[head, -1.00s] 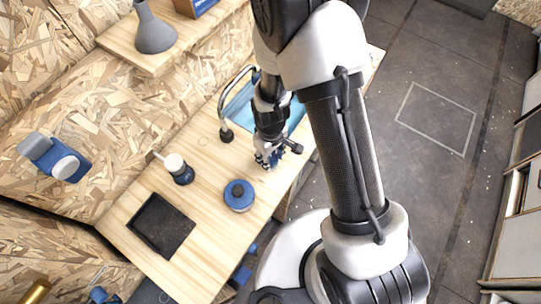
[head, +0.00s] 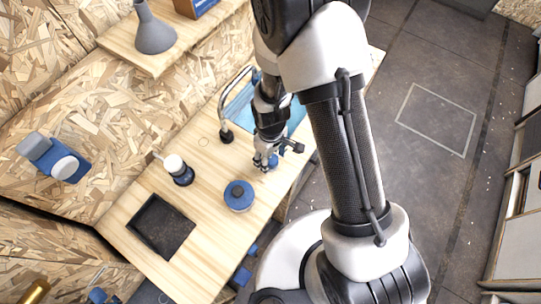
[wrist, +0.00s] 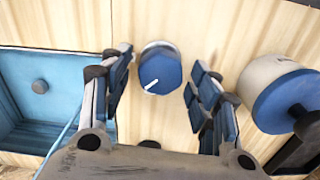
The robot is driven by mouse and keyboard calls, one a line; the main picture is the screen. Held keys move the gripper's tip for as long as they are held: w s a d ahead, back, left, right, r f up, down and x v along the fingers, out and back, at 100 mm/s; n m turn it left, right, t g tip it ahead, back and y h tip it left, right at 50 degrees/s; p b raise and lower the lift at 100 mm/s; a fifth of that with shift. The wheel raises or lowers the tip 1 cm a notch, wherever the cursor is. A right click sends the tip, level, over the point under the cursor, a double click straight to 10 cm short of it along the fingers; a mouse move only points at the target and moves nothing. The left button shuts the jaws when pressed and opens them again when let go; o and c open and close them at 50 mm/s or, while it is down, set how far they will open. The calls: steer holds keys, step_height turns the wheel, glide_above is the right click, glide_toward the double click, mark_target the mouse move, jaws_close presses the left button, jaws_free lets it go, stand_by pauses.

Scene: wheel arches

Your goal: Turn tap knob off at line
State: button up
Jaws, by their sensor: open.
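The tap knob (wrist: 160,70) is a blue, faceted round knob on a pale base, with a short white line running from near its middle toward the lower left. In the wrist view it lies between the two spread fingers of my gripper (wrist: 161,82), with a gap on each side. My gripper is open and holds nothing. In the head view my gripper (head: 265,162) is over the worktop beside the sink, and a little blue of the knob (head: 272,163) shows by its fingers. No separate line on the worktop can be made out.
The chrome tap spout (head: 223,115) arches over the blue sink basin (wrist: 35,75). A round blue-topped pot (head: 238,196) stands near my gripper, at right in the wrist view (wrist: 285,95). A black tray (head: 160,226) and a white-topped dark bottle (head: 179,170) stand farther off.

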steer(key=shift+r, duration=0.1)
step_height(320, 180, up, 12)
stand_by(0.6)
stand_by(0.4)
step_height(320, 180, up, 5)
steer(key=m+t+b, duration=0.1)
steer(key=m+b, duration=0.1)
glide_above(271, 158)
steer(key=d, duration=0.3)
steer(key=s+d+r+m+t+b, duration=0.25)
steer(key=s+d+r, duration=0.2)
steer(key=r, duration=0.25)
steer(key=s+d+r+m+b, duration=0.1)
steer(key=s+m+b, duration=0.1)
steer(key=s, duration=0.3)
steer(key=s+d+r+m+t+b, duration=0.1)
steer(key=s+d+m, duration=0.1)
steer(key=s, duration=0.2)
steer(key=shift+s+d+r+m+b, duration=0.2)
steer(key=shift+s+r+m+b, duration=0.15)
steer(key=shift+s+b, duration=0.05)
stand_by(3.6)
